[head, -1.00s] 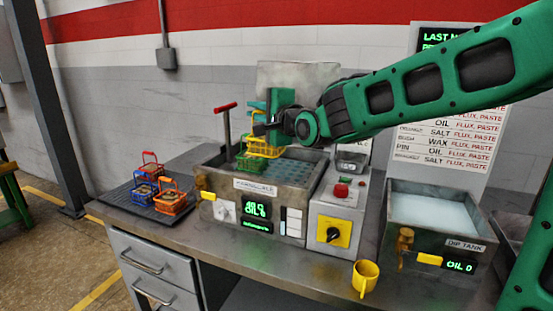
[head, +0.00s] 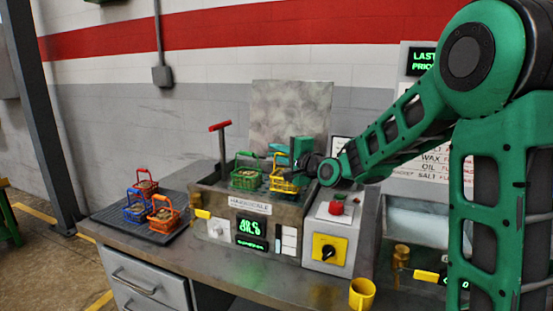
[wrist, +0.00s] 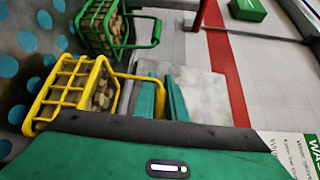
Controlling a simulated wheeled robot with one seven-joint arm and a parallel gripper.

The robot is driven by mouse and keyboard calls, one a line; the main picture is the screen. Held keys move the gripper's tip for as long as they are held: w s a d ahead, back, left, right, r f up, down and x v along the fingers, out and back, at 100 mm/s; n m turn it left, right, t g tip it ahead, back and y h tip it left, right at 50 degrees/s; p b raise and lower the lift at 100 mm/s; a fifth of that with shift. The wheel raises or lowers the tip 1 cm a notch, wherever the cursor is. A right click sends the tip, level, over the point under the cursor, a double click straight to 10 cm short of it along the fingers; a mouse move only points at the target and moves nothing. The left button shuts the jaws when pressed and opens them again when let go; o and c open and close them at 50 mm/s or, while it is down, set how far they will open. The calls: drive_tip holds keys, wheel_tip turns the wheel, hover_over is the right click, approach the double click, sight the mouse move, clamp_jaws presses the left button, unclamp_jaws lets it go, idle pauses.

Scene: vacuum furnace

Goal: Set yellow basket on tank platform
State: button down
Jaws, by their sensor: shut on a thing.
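The yellow basket (head: 284,184), filled with brown pieces, is at the right side of the quench tank (head: 238,208). My gripper (head: 300,166) is shut on its handle; in the wrist view the teal fingers (wrist: 160,100) are at the handle of the yellow basket (wrist: 68,92). A green basket (head: 246,179) with similar pieces is just left of it in the tank, and it also shows in the wrist view (wrist: 104,28). The dotted tank platform (wrist: 22,62) lies below the baskets. Whether the yellow basket touches it, I cannot tell.
A dark tray (head: 160,232) at the left holds a red basket (head: 143,184), a blue basket (head: 137,208) and an orange basket (head: 164,217). A red-handled lever (head: 221,150) rises at the tank's left. A control box (head: 332,226) and yellow mug (head: 361,293) are at the right.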

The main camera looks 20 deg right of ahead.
drive_tip(key=shift+f, duration=0.65)
drive_tip(key=c, duration=1.8)
unclamp_jaws()
drive_tip(key=shift+f, duration=0.15)
drive_tip(key=shift+s, duration=0.1)
drive_tip(key=v, duration=1.2)
